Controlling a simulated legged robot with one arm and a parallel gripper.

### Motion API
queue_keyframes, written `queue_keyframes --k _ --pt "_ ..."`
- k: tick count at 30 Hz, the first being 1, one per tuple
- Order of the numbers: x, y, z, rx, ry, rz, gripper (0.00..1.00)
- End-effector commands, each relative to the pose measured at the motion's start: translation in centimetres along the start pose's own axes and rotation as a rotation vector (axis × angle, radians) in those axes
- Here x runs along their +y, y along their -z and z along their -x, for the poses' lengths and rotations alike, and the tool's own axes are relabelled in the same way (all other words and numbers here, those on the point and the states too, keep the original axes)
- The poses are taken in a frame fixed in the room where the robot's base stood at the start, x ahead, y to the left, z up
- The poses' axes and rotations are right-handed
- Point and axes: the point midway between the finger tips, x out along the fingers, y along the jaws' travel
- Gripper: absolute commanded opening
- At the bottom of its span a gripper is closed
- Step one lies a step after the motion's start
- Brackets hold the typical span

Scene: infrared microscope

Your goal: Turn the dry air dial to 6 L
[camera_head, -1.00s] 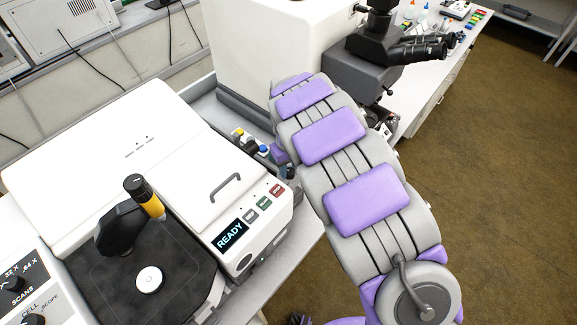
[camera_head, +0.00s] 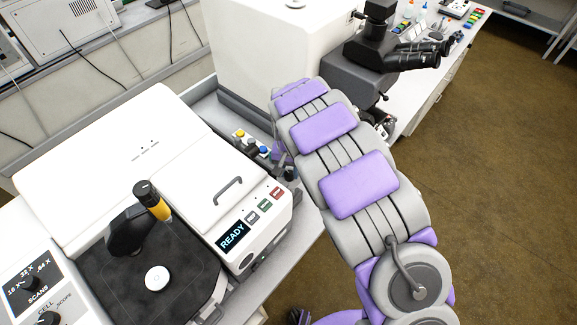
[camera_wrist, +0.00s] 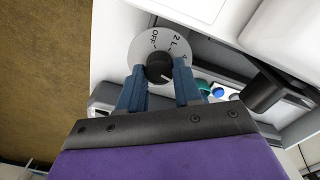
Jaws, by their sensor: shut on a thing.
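In the wrist view, the dry air dial has a pale round plate (camera_wrist: 143,45) marked OFF, 2 L and a 4 at its right edge. A 6 L mark cannot be made out. A black knob (camera_wrist: 159,66) sits in its middle. My gripper (camera_wrist: 159,70) has its two blue fingers on either side of this knob and is shut on it. In the head view, my arm hides the dial and most of the gripper.
In the head view, a white instrument (camera_head: 195,165) with a READY display (camera_head: 233,236) stands left of my arm. Small coloured knobs (camera_head: 250,144) sit close beside the arm. A microscope (camera_head: 375,62) stands behind it. Open floor (camera_head: 490,200) lies to the right.

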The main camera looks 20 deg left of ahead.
Motion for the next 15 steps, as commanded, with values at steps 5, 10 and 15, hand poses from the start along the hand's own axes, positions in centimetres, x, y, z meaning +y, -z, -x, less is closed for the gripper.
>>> queue_keyframes --k 5,10,15 --pt "-0.07 -0.26 0.0 -0.008 -0.002 -0.101 0.03" --pt "-0.13 -0.26 -0.07 -0.008 -0.003 -0.165 0.03" --pt "-0.2 -0.26 -0.12 -0.008 -0.003 -0.197 0.03"
